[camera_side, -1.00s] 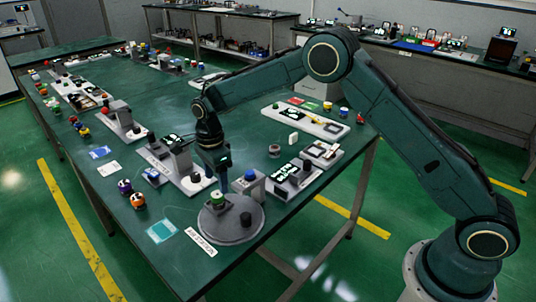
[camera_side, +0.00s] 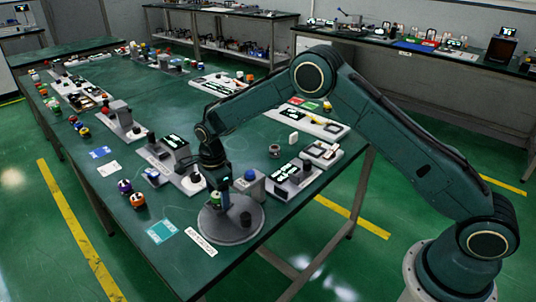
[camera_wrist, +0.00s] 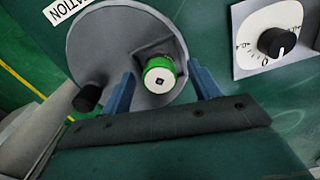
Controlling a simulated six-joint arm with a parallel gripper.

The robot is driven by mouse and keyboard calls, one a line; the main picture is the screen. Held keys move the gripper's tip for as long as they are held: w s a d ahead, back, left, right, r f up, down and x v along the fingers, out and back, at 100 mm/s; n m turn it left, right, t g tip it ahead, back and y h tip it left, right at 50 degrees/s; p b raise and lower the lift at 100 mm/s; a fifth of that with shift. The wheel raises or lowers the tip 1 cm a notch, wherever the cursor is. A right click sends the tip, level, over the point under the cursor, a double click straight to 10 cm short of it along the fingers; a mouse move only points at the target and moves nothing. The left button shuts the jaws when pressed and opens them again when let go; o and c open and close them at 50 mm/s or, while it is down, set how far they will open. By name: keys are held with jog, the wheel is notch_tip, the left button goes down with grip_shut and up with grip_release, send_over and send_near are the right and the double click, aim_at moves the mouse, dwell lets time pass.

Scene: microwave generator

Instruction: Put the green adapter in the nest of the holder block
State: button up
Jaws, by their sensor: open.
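The green adapter (camera_side: 215,196) stands on a round grey plate (camera_side: 228,233) at the near end of the table. In the side view my gripper (camera_side: 219,187) is low over the plate and partly hides the adapter. I cannot tell which grey block is the holder block, and no nest is clear.
A black knob (camera_side: 246,219) stands on the plate. A white dial panel (camera_wrist: 268,38) shows at upper right in the wrist view.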

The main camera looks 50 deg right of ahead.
dwell(0.4)
jog(key=c, duration=1.2)
jog(key=shift+r, duration=0.15)
notch_tip(320, 180, up, 20)
jog(key=shift+f, duration=0.1)
